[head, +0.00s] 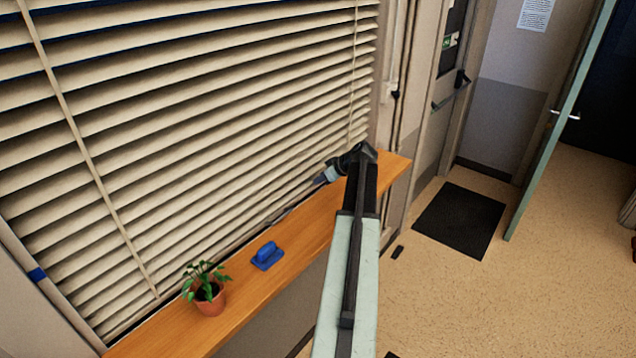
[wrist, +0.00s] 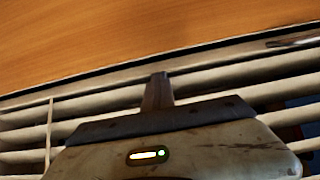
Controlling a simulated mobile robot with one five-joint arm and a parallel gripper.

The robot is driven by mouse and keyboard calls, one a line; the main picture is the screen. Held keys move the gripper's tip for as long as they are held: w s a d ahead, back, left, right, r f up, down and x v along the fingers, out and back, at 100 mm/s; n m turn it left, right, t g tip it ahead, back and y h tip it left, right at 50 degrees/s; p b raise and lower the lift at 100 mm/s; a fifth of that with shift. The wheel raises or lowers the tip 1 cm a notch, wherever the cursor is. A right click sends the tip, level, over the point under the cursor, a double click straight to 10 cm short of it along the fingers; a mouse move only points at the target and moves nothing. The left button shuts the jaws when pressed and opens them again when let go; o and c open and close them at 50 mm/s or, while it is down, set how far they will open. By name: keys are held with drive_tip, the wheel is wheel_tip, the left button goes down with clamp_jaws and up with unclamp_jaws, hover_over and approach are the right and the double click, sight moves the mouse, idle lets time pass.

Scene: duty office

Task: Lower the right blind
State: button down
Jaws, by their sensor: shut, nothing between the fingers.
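A cream slatted blind (head: 215,130) covers the window in the head view. Its slats are tilted with dark gaps between them, and the lowest slats reach down close to the wooden sill. It is the only blind in view. My gripper (head: 319,181) is at the blind's lower right, just above the sill. In the wrist view my gripper (wrist: 158,90) is shut and empty, with its fingers in front of the lowest slats (wrist: 85,105) and the pale bottom edge. I cannot tell whether it touches them. A cord with a dark end (head: 395,94) hangs on the frame right of the blind.
The wooden sill (head: 165,335) runs under the blind and fills the top of the wrist view (wrist: 120,50). A dark mat (head: 460,220) and an open door (head: 560,120) are at right, with clear floor nearby.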

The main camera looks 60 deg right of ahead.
drive_tip(key=shift+a+f, duration=0.1)
drive_tip(key=shift+f, duration=0.05)
drive_tip(key=shift+w+r+p, duration=0.1)
drive_tip(key=shift+r+p, duration=0.25)
drive_tip(key=shift+p, duration=0.2)
wheel_tip(320, 180, up, 4)
drive_tip(key=p, duration=0.4)
drive_tip(key=shift+a+r, duration=0.1)
drive_tip(key=shift+r, duration=0.15)
drive_tip(key=p+v, duration=0.6)
drive_tip(key=v, duration=0.3)
drive_tip(key=shift+s, duration=0.4)
drive_tip(key=shift+f, duration=0.1)
